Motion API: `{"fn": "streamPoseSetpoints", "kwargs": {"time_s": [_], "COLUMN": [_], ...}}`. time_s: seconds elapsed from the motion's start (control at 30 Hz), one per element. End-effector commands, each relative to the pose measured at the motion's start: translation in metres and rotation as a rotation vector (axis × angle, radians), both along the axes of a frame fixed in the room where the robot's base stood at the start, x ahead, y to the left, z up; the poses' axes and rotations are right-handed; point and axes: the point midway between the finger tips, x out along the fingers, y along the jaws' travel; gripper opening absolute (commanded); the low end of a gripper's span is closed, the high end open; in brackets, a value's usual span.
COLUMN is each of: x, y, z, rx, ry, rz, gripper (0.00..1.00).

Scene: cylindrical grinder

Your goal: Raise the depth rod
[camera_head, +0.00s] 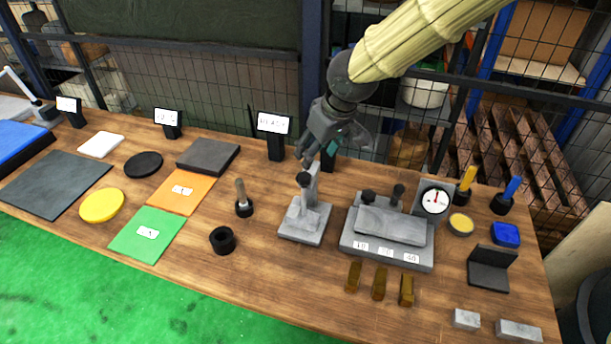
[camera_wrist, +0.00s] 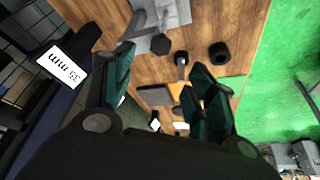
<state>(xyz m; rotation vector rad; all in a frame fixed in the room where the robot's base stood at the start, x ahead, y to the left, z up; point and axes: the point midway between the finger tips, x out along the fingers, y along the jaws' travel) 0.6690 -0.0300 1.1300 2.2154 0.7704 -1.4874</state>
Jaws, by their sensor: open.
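A grey stand (camera_head: 304,222) has a flat base and an upright post. A black knob (camera_head: 303,179) sits at its top, and I take this for the depth rod's knob, though the rod itself is not clearly distinguishable. My gripper (camera_head: 317,153) is open just above and behind the stand, close to the post's top. In the wrist view the open fingers of my gripper (camera_wrist: 160,62) are spread with nothing between them. The stand (camera_wrist: 172,14) and its black knob (camera_wrist: 160,44) show at the top, near the left finger. Contact with the post cannot be told.
A pin in a black base (camera_head: 243,202) and a black ring (camera_head: 222,240) stand left of the stand. A grey block fixture (camera_head: 388,258) with a dial gauge (camera_head: 435,201) stands right. A display (camera_head: 273,124) stands behind; the wrist view shows "35 mm" (camera_wrist: 61,67).

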Motion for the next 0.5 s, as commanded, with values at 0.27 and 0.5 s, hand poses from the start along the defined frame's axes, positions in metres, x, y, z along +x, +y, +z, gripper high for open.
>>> {"fn": "streamPoseSetpoints", "kwargs": {"time_s": [0.27,0.5], "x": [0.003,0.012], "y": [0.004,0.011], "z": [-0.014,-0.044], "rx": [-0.002,-0.002], "ry": [0.000,0.001], "rz": [0.003,0.003], "gripper": [0.56,0.56]}}
